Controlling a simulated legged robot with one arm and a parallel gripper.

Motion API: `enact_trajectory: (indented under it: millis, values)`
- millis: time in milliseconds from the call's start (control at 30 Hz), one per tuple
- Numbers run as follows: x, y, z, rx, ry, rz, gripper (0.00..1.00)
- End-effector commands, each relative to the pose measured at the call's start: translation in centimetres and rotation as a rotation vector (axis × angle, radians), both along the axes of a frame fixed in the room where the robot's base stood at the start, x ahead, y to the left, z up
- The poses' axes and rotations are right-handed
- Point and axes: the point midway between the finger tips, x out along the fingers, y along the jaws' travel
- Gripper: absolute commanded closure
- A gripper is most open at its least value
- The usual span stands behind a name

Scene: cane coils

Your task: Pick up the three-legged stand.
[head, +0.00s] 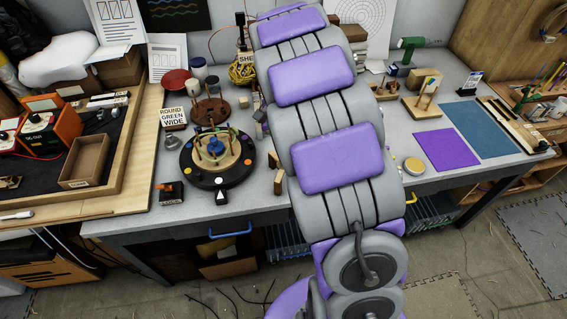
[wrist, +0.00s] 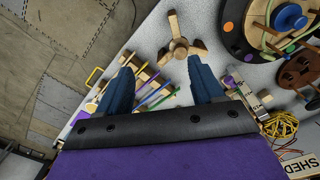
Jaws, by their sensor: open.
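The three-legged stand (wrist: 179,46) is a small light-wood piece with three legs spreading from a round hub. In the wrist view it lies on the grey bench top, just beyond my fingertips. In the head view only leg ends (head: 278,182) show beside my arm, which hides the rest. My gripper (wrist: 160,66) is open, its two blue fingers apart and the stand not between them. In the head view my arm hides the gripper.
A black round turntable (head: 217,160) with coloured markers stands close beside the stand. Several coloured rods (wrist: 154,92) appear between my fingers in the wrist view, on or near the bench. A yellow handle (wrist: 94,76) is at the bench edge. A purple mat (head: 446,149) lies right.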

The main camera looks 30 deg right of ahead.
Motion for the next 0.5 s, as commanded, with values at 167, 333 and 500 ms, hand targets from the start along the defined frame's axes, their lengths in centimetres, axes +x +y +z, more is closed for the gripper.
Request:
enact_trajectory:
  millis: [167, 333, 500]
  values:
    - [4.1, -2.2, -1.4, 0.012, -0.017, -0.096, 0.33]
    - [6.1, -3.1, -2.3, 0.02, -0.033, -0.143, 0.33]
    - [6.5, -3.3, -3.3, 0.024, -0.035, -0.154, 0.33]
